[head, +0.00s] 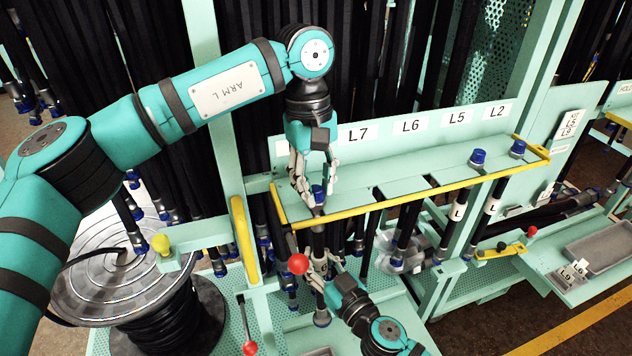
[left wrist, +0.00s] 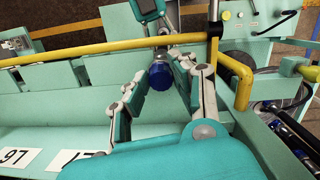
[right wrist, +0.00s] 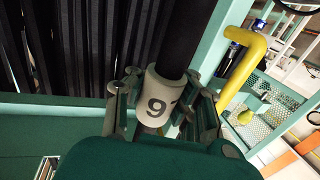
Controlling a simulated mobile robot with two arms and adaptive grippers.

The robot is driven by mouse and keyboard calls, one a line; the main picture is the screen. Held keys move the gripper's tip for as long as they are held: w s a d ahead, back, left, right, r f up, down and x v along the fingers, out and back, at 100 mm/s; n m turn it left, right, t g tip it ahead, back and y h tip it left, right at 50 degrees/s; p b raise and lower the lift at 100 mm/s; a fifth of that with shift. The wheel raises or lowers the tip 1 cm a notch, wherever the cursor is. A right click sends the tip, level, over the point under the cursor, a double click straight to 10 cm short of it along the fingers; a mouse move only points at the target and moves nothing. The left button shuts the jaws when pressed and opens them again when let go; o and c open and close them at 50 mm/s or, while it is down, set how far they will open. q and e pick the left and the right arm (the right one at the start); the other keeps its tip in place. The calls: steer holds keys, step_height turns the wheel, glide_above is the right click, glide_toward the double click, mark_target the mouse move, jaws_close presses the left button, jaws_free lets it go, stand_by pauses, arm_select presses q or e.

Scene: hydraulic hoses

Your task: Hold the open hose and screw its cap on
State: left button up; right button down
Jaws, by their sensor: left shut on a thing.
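The hose (head: 318,243) hangs upright at the left end of the rack, left of the L7 slot. Its white sleeve (right wrist: 156,100) shows a 9 in the right wrist view. A blue cap (head: 318,192) is at the hose's top; it also shows in the left wrist view (left wrist: 160,76). I cannot tell whether it is threaded on. My left gripper (head: 316,186) points down from above, its fingers shut on the blue cap. My right gripper (head: 320,268) is lower down, its fingers around the white sleeve and shut on the hose.
A yellow rail (head: 420,196) runs along the rack's front edge. Hoses with blue caps (head: 478,157) stand in slots to the right. A red ball knob (head: 298,264) is close to my right gripper. A hose reel (head: 125,265) stands at lower left.

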arm_select(q)
steer(key=m, duration=0.6)
steer(key=shift+m+y, duration=0.3)
steer(key=m, duration=0.5)
steer(key=shift+a+y, duration=0.1)
steer(key=shift+y, duration=0.2)
steer(key=o, duration=0.7)
steer(key=shift+r, duration=2.25)
steer(key=shift+c, duration=0.3)
